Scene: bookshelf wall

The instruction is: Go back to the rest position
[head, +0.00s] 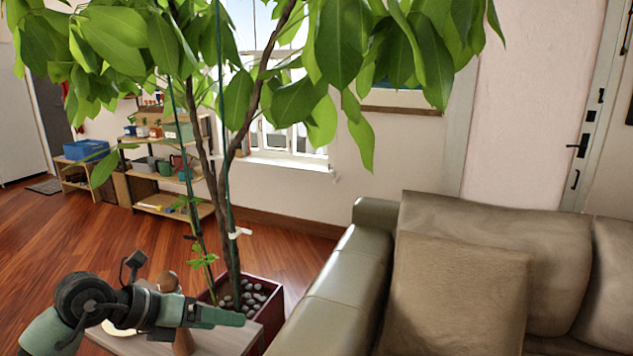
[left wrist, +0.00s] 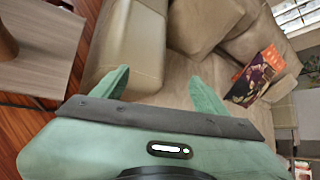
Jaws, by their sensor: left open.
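My left arm comes in from the lower left in the head view, with my left gripper (head: 228,317) stretched to the right above a small side table (head: 232,341). In the left wrist view my left gripper (left wrist: 160,78) shows two green fingers spread apart with nothing between them. Beyond the fingers lies the beige sofa (left wrist: 178,97). A brown wooden object (head: 183,341) stands on the side table, partly hidden behind my arm. A pale round item on the table is also mostly hidden. My right gripper is in neither view.
The sofa (head: 335,285) fills the lower right. A potted tree stands in a dark red planter (head: 268,312) close beyond the gripper, its leaves hanging across the top. A shelf unit (head: 160,140) stands farther back. Wooden floor (head: 60,230) is clear at the left.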

